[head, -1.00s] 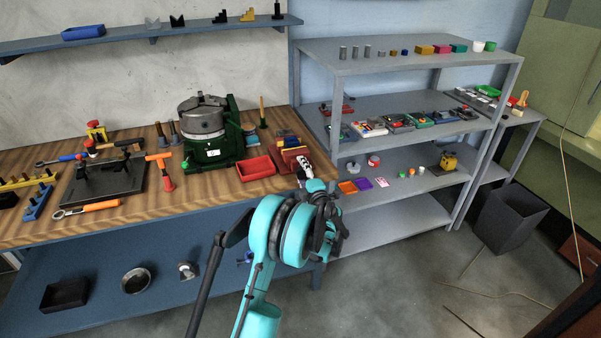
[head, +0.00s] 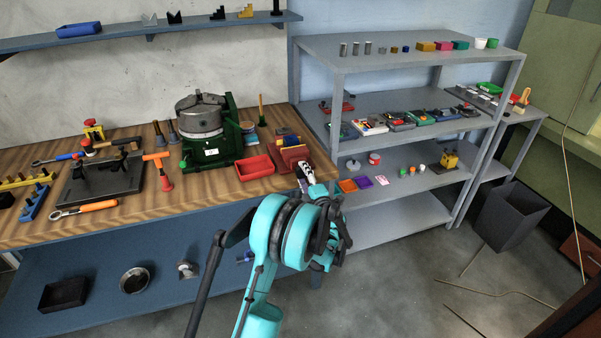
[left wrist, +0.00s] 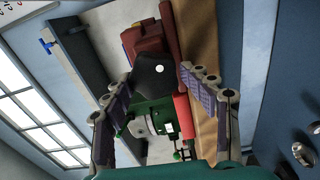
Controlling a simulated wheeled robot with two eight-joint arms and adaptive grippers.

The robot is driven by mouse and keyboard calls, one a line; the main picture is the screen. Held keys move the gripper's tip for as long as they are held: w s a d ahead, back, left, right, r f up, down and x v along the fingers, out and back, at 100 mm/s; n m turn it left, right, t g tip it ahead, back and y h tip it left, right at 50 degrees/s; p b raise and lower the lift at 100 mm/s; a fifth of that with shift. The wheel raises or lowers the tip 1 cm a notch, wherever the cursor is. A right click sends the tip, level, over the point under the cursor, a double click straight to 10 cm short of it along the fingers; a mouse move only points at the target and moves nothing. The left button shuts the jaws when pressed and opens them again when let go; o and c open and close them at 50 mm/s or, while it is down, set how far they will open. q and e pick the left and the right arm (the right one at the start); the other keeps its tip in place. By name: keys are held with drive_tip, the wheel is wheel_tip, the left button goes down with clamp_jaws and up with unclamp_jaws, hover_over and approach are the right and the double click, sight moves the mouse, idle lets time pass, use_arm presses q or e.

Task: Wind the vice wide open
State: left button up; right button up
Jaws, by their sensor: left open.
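The dark red vice (head: 294,157) sits at the right front corner of the wooden bench. My left gripper (head: 305,174) is just in front of it and partly covers its front. In the left wrist view the vice's red body (left wrist: 145,38) is beyond my fingertips. A dark rounded piece with a pale round spot (left wrist: 155,75) shows between the open fingers, apart from both. The left gripper (left wrist: 165,95) is open and empty. I cannot make out the vice's handle or how far its jaws stand apart. My right gripper is not in view.
A red bin (head: 255,167) and a green machine with a grey chuck (head: 208,135) stand left of the vice. A grey shelf rack (head: 400,150) with small parts is to the right. Open floor lies in front of the rack.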

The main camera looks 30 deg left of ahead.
use_arm(q)
drive_tip(key=v, duration=0.6)
drive_tip(key=shift+s+d+r, duration=0.2)
drive_tip(key=shift+d+r, duration=0.05)
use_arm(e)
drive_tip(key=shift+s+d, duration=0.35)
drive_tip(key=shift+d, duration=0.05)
use_arm(q)
drive_tip(key=v, duration=1.2)
drive_tip(key=shift+f, duration=0.2)
